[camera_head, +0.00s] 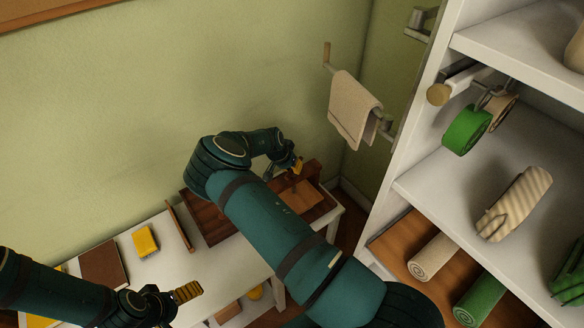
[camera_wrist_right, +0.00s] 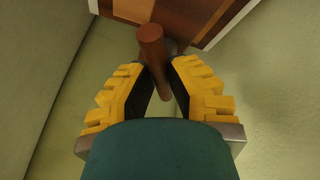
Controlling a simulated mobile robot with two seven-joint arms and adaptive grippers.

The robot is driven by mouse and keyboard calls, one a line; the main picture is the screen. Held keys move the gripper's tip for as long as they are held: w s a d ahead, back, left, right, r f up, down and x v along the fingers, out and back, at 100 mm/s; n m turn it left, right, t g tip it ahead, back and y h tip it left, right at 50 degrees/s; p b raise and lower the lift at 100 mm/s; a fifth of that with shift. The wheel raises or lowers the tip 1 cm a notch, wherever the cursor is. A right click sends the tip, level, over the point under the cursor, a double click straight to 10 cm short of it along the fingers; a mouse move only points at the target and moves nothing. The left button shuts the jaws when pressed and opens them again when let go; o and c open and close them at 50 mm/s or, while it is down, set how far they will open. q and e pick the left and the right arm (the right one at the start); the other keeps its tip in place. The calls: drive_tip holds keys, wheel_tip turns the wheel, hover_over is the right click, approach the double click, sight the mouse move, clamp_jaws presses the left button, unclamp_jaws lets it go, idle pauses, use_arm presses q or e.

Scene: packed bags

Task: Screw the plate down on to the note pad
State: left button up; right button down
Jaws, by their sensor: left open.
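A dark wooden piece with a lighter brown face (camera_head: 300,196) stands at the right end of the white table, partly behind my right arm. My right gripper (camera_head: 297,165) is over it. In the right wrist view a round brown wooden bar (camera_wrist_right: 152,50) lies between the yellow fingers of my right gripper (camera_wrist_right: 157,72); whether they press on it I cannot tell. My left gripper (camera_head: 188,291) is open and empty over the table's front left. I cannot make out the plate or the note pad for sure.
A yellow block (camera_head: 145,241), a brown flat book (camera_head: 103,263) and a thin upright board (camera_head: 180,226) are on the white table (camera_head: 150,270). A white shelf unit (camera_head: 425,190) with rolled cloths stands at the right. A towel (camera_head: 352,108) hangs on the wall rail.

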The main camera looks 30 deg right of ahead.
drive_tip(key=shift+f+m+b, duration=0.2)
drive_tip(key=shift+m+b, duration=0.2)
drive_tip(key=shift+b, duration=0.5)
drive_tip(key=shift+r+m+g+b, duration=0.1)
drive_tip(key=shift+m+g+b, duration=0.3)
drive_tip(key=shift+b, duration=0.15)
drive_tip(key=c, duration=0.9)
unclamp_jaws()
drive_tip(key=shift+w, duration=0.1)
drive_tip(key=shift+r, duration=0.1)
drive_tip(key=v, duration=1.2)
